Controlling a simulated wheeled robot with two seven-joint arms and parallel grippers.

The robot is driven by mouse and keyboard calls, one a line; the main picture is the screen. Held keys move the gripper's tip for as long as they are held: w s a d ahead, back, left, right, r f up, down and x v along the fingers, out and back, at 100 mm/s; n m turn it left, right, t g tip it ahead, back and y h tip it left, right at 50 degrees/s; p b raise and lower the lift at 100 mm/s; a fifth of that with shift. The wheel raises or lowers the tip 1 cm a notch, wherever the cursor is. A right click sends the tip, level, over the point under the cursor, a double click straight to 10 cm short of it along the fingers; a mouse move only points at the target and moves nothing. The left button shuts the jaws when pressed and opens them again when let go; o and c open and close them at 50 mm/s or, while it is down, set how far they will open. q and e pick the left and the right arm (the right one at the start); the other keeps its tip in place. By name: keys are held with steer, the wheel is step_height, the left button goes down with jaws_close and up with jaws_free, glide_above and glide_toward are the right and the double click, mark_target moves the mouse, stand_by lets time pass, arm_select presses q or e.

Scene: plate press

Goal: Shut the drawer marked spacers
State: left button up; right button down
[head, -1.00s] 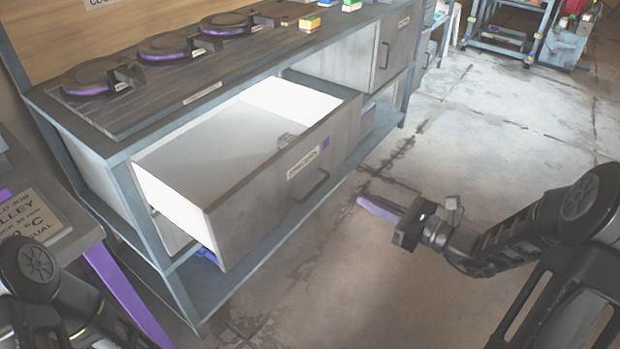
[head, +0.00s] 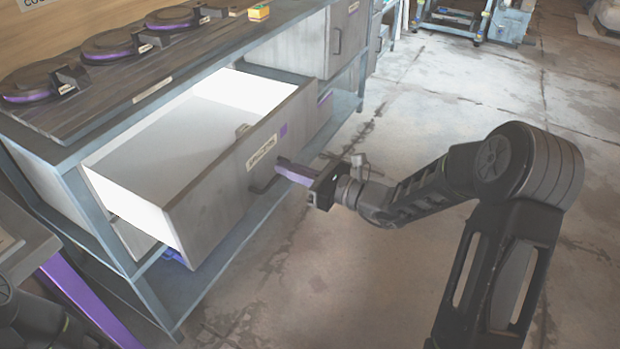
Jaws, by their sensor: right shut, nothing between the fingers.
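The drawer marked spacers (head: 215,190) stands pulled out of the bench, with its white inside showing. Its label (head: 262,152) and a purple square are on the grey front, with a dark handle (head: 266,183) below the label.
The bench top (head: 130,95) carries several round dark presses with purple rims and a small yellow block (head: 259,12). A side table with a purple leg (head: 88,300) is at the left. The floor (head: 430,100) right of the bench is clear.

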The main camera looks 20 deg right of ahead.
mark_target(265, 161)
arm_select(q)
steer(key=shift+f, duration=0.25)
arm_select(e)
steer(key=shift+x, duration=1.6)
steer(key=shift+w, duration=0.1)
